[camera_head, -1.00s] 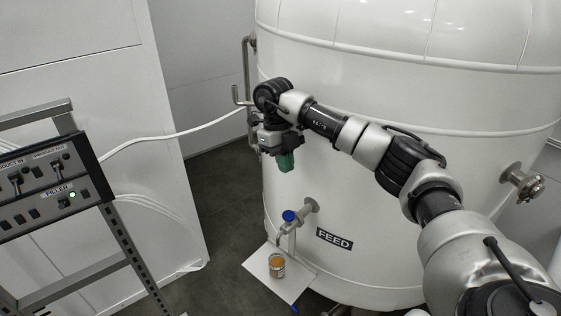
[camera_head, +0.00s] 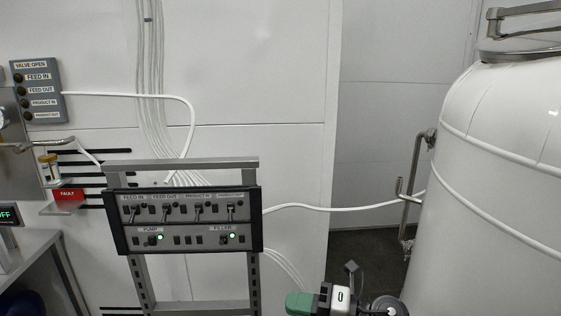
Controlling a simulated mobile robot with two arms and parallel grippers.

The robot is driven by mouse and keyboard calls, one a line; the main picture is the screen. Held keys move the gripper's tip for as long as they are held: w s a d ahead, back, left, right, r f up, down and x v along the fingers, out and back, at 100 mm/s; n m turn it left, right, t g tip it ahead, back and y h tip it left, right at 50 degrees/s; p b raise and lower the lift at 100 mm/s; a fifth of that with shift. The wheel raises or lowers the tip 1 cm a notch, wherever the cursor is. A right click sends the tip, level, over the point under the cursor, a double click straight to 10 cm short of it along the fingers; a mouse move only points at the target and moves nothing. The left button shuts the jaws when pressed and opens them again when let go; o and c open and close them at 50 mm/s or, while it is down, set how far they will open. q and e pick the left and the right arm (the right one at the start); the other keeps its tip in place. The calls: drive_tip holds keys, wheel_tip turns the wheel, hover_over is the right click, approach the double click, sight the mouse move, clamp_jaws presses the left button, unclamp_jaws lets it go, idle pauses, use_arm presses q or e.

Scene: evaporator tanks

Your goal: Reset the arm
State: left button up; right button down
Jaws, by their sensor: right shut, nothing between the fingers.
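My right gripper (camera_head: 299,303) shows at the bottom edge, low and right of the control panel, in front of the floor gap beside the tank. Its green fingers point left and are shut with nothing held. Its wrist is partly cut off by the frame's lower edge, and the rest of the arm is out of view. The gripper appears to touch nothing. My left gripper is not in view.
A control panel (camera_head: 190,220) with switches and green lamps stands on a metal frame. A large white tank (camera_head: 500,190) with a side pipe (camera_head: 412,190) fills the right.

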drive_tip(key=s+d+f+m+t+h, duration=0.35)
drive_tip(key=d+m+t+h, duration=0.35)
drive_tip(key=m, duration=0.7)
drive_tip(key=s+d+f+m+t+h, duration=0.2)
drive_tip(key=d+f+m+t+h, duration=0.3)
drive_tip(key=m+h, duration=0.65)
drive_tip(key=s+d+f+m+g, duration=0.2)
drive_tip(key=s+f+m+g, duration=0.15)
drive_tip(key=s, duration=0.35)
drive_tip(key=s+d+f+m+g+y, duration=0.1)
drive_tip(key=s+d+f+m+g, duration=0.15)
drive_tip(key=s+g, duration=0.4)
drive_tip(key=s+d+f+m+g, duration=0.1)
drive_tip(key=s+f+m+g, duration=0.2)
drive_tip(key=s, duration=0.5)
wheel_tip(320, 180, down, 28)
drive_tip(key=s+r+n+g, duration=0.1)
drive_tip(key=n, duration=0.1)
drive_tip(key=s+d+f+g, duration=0.1)
drive_tip(key=s+d+f, duration=0.1)
drive_tip(key=s+f, duration=1.4)
drive_tip(key=shift+d, duration=0.4)
